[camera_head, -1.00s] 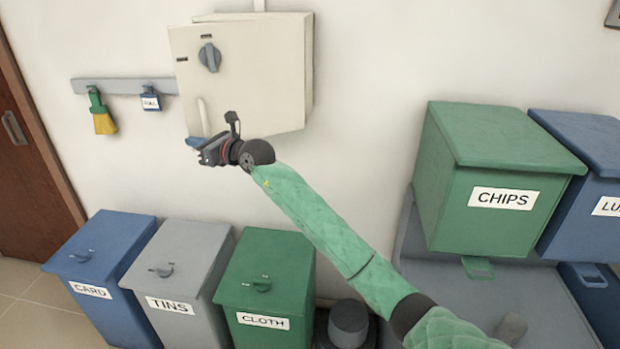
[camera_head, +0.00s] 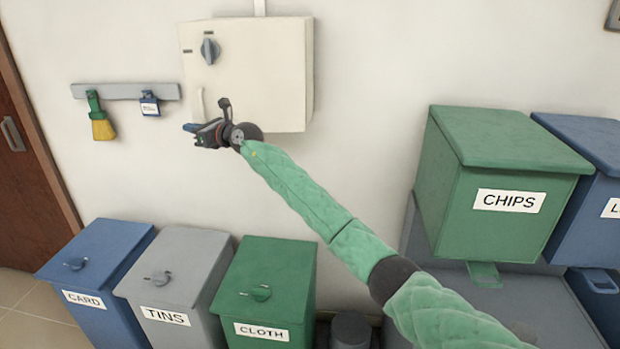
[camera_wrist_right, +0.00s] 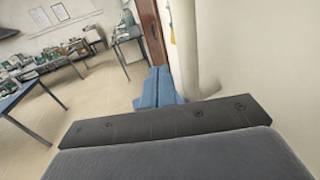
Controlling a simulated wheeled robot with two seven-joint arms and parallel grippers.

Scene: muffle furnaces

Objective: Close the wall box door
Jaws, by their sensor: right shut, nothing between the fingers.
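The cream wall box (camera_head: 285,95) hangs on the wall at the upper middle of the head view. Its door (camera_head: 240,75) has a grey rotary knob and a pale upright handle (camera_head: 201,103) near its left edge. The door looks flush or nearly flush with the box; a small gap cannot be ruled out. My right gripper (camera_head: 190,127) is shut and empty, with blue fingertips, at the door's lower left, just below the handle. The blue fingertips (camera_wrist_right: 160,88) also show in the right wrist view, close to a pale upright surface. My left gripper is not in view.
A grey rail (camera_head: 122,91) with a yellow brush and a blue tag is on the wall to the left. Lidded bins, CARD (camera_head: 85,275), TINS (camera_head: 170,280) and CLOTH (camera_head: 265,285), stand below. A green CHIPS bin (camera_head: 500,190) is at right.

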